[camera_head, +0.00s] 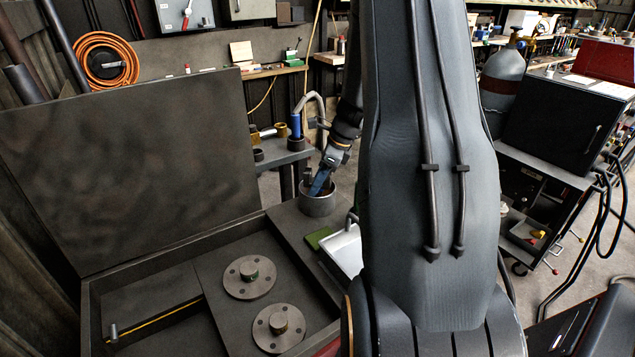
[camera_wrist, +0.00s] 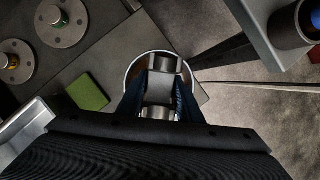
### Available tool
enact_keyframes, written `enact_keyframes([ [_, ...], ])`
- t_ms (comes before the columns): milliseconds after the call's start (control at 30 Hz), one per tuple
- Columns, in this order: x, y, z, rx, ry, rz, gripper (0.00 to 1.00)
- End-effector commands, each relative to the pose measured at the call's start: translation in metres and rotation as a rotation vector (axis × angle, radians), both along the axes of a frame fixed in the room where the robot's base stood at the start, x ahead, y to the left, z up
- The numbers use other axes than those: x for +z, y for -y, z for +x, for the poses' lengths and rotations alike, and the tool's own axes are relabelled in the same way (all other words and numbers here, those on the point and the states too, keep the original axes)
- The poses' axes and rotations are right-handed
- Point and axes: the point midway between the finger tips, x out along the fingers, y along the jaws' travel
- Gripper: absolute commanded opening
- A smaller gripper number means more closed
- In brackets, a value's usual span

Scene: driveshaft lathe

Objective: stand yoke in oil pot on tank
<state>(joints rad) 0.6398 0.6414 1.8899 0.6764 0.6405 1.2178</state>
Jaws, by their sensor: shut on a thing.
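The oil pot (camera_head: 318,204) is a round grey pot on the right-hand ledge of the dark tank (camera_head: 283,219). My gripper (camera_head: 320,184) points down at the pot's mouth, its blue fingers close to the rim. In the wrist view, my gripper (camera_wrist: 161,98) is shut on the grey metal yoke (camera_wrist: 160,88), with one finger on each side. The yoke lies over the round opening of the pot (camera_wrist: 130,77) and appears within its rim. A dark piece of the yoke (camera_head: 307,176) shows at the mouth in the head view. Its lower end and any contact with the pot's bottom are hidden.
Two round flanges (camera_head: 249,277) (camera_head: 279,328) lie in the tank, whose lid (camera_head: 135,160) stands open at the left. A green pad (camera_wrist: 88,92) and a white tray (camera_head: 345,252) are near the pot. A small table (camera_head: 284,154) with cups stands behind it.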

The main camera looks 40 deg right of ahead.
Motion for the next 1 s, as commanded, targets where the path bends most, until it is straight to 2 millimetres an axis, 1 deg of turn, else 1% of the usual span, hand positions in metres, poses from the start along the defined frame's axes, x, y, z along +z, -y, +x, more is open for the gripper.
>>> enact_keyframes([
  [533, -0.012, 0.000, 0.000, -0.001, -0.001, 0.000, 0.00],
  [633, -0.012, 0.000, 0.000, 0.000, 0.001, -0.001, 0.00],
  [667, -0.012, 0.000, 0.000, -0.001, -0.001, 0.000, 0.37],
  [733, -0.012, 0.000, 0.000, -0.001, -0.001, 0.000, 0.49],
  [767, -0.012, 0.000, 0.000, -0.001, -0.001, 0.000, 0.51],
  [1000, -0.012, 0.000, 0.000, 0.000, 0.000, 0.000, 0.51],
])
